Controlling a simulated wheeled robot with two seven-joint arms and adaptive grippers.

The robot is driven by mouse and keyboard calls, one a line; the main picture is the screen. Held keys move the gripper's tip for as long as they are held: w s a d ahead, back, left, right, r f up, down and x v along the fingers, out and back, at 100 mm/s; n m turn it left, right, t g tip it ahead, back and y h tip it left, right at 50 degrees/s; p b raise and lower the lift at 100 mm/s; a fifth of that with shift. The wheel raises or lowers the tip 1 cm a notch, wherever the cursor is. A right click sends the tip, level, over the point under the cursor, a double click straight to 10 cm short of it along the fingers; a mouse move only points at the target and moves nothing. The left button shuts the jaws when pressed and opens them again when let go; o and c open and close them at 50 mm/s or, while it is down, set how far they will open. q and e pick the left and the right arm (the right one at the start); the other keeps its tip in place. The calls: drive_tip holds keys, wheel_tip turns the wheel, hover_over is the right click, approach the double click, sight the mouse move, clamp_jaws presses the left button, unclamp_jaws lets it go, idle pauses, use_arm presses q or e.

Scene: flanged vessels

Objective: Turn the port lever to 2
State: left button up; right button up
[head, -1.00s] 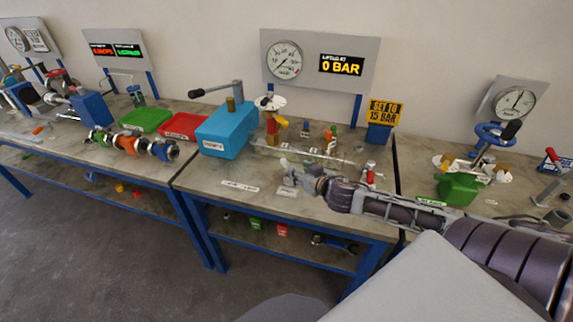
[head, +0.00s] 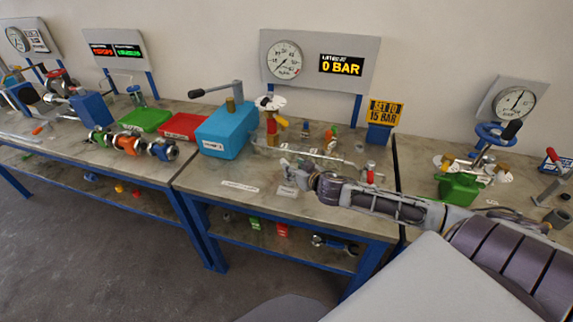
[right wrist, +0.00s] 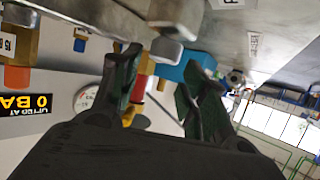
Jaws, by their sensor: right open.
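My right gripper (head: 289,168) is over the front of the middle bench in the head view. In the right wrist view the jaws (right wrist: 165,82) are open, with nothing gripped between them. A grey metal fitting (right wrist: 166,48) shows past the gap between the fingertips; I cannot tell whether it touches them. A small red-handled valve (head: 370,174) stands behind my right forearm, partly hidden. I cannot tell for certain which part is the port lever, and no number 2 is readable. My left gripper is not in view.
A blue pump box (head: 226,130) with a long handle stands left of the gripper. A thin metal rod (head: 325,157) runs close behind it. A gauge board (head: 318,62) reads 0 BAR, beside a "SET TO 15 BAR" sign (head: 386,113).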

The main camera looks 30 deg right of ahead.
sight(287, 163)
drive_tip(key=shift+x, duration=3.35)
clamp_jaws()
